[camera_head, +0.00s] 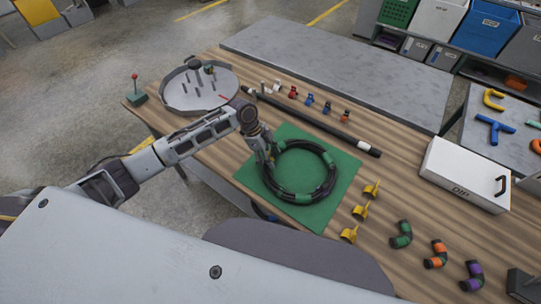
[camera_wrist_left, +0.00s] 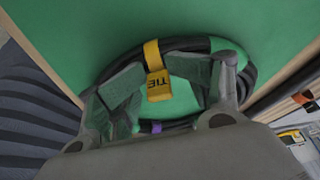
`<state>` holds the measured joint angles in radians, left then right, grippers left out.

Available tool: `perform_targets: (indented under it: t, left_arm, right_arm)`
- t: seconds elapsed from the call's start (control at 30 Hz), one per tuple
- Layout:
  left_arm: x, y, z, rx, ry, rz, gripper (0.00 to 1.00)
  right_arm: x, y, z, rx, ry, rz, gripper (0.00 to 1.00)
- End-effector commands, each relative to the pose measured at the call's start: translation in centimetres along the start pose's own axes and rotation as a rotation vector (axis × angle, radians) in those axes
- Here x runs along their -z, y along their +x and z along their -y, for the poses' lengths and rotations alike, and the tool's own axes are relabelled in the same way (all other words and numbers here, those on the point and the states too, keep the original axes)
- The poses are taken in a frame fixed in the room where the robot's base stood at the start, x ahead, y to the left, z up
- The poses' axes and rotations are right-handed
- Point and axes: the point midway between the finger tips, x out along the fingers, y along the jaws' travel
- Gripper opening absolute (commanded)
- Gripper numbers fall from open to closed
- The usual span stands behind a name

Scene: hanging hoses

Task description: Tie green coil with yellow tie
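The coil (camera_head: 288,194), a black hose ring with green bands, lies on the green mat (camera_head: 332,207). My left gripper (camera_head: 268,160) is at the coil's left side, reaching down to it. In the left wrist view its two fingers (camera_wrist_left: 178,85) stand apart, so it looks open. A yellow tie (camera_wrist_left: 155,70) marked TIE sits across the black hose between the fingers, nearer the left one. I cannot tell whether it goes all the way around the hose. My right gripper is not in view.
A round grey tray (camera_head: 172,96) stands behind my left arm. A long black tube (camera_head: 320,125) and small coloured fittings lie behind the mat. A white box (camera_head: 460,180) and coloured elbow pieces (camera_head: 436,256) are to the right. Bare wood shows between them.

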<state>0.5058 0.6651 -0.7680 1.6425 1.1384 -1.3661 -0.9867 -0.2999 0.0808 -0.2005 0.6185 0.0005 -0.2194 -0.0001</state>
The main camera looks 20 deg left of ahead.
Motion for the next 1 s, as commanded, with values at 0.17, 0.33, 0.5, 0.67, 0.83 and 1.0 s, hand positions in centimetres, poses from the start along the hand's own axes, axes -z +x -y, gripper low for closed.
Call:
perform_targets:
  t: [0.17,0.33,0.5,0.67,0.83,1.0]
  left_arm:
    - [-0.8,-0.4,-0.4,-0.013,-0.008,0.014,0.43]
    - [-0.5,-2.3,-0.2,-0.006,-0.005,0.011,0.43]
    - [-0.2,-4.9,-0.1,-0.001,-0.003,0.006,0.43]
    - [0.0,-7.4,0.0,0.001,0.000,0.004,0.43]
    - [0.1,-9.7,0.0,0.002,0.001,0.003,0.43]
    - [0.2,-11.3,0.1,0.003,0.001,0.002,0.43]
  right_arm:
    - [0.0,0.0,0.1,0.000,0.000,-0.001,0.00]
    - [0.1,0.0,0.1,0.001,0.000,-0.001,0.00]
    - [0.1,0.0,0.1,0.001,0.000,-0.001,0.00]
    - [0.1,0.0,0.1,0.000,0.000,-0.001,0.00]
    - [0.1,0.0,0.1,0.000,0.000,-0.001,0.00]
    - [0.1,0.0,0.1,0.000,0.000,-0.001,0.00]
